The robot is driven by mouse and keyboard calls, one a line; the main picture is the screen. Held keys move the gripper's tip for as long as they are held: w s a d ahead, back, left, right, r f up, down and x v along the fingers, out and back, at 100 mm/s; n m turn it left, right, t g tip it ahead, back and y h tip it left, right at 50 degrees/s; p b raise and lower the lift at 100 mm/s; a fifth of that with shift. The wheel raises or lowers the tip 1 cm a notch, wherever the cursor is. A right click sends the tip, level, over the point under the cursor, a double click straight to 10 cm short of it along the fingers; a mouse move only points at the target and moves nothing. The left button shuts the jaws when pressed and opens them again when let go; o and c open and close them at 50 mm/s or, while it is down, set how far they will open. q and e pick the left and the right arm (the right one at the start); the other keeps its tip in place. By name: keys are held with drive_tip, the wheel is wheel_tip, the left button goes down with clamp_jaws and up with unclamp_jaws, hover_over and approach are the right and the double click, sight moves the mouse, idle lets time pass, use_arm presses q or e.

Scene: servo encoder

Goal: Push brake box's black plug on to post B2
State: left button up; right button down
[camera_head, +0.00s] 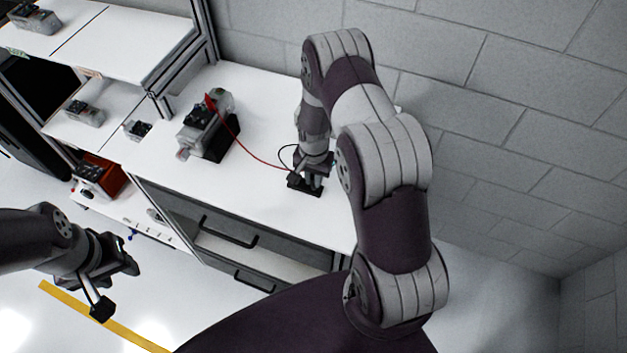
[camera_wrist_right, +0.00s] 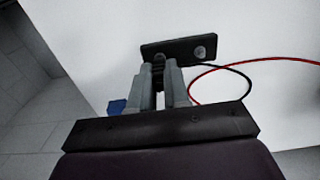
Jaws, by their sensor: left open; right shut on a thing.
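My right gripper (camera_head: 312,182) is shut on a dark piece that looks like the black plug (camera_wrist_right: 158,72), mostly hidden between the fingers. The fingertips are at a small black plate (camera_head: 303,188) on the worktop. In the right wrist view, the black plate (camera_wrist_right: 178,48) shows one round silver post (camera_wrist_right: 199,52) to the right of the fingers; the spot at the fingertips is hidden. Whether the plug sits on a post cannot be told. No post label is readable. My left gripper (camera_head: 128,262) is open and empty, away from the worktop.
A grey and black device (camera_head: 207,125) stands on the worktop. A red cable (camera_head: 250,152) runs from it toward the plate; a black cable (camera_wrist_right: 238,72) loops beside the gripper. Shelves with more devices (camera_head: 85,112) are at left. The worktop (camera_head: 265,105) behind the plate is clear.

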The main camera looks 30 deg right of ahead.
drive_tip(key=shift+r+p, duration=1.85)
drive_tip(key=shift+r, duration=0.75)
drive_tip(key=shift+f, duration=0.1)
